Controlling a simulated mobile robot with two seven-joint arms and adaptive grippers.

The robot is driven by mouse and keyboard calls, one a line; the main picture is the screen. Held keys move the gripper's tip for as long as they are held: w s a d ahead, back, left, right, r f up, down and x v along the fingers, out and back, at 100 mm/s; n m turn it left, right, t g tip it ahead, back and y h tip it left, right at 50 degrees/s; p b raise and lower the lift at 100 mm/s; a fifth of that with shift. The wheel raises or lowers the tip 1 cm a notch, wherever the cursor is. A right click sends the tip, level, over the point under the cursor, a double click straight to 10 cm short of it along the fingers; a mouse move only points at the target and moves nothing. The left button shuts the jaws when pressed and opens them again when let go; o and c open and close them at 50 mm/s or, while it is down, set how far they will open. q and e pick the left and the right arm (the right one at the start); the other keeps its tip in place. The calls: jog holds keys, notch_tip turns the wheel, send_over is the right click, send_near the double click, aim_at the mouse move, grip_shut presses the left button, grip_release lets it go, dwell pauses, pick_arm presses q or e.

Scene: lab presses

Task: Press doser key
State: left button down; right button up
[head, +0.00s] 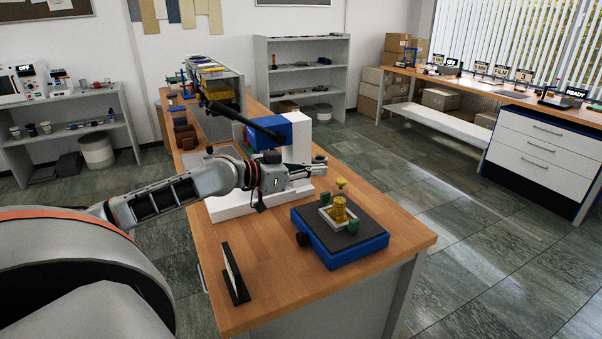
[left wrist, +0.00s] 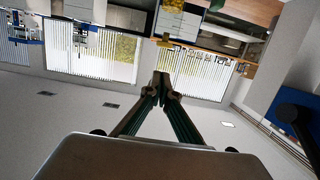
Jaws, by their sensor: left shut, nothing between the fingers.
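My left gripper (head: 318,165) is shut and empty, held above the bench, in front of the white press and just behind and above the blue device. Its closed fingertips also show in the left wrist view (left wrist: 161,83). The blue device (head: 356,256) has a black top, a dark knob (head: 302,239) on its left side and a small tray with yellow parts (head: 340,211) and green blocks. The press has a white body (head: 297,140), a blue head (head: 280,130) and a black lever. I cannot tell which part is the doser key. My right gripper is out of view.
The wooden bench top (head: 392,215) is clear right of the blue device. A rack (head: 213,82) stands farther back on the bench. Open floor (head: 470,210) lies to the right.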

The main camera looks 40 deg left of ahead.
pick_arm(q)
jog(key=shift+b+v, duration=0.4)
jog(key=shift+v, duration=1.9)
jog(key=shift+r, duration=0.1)
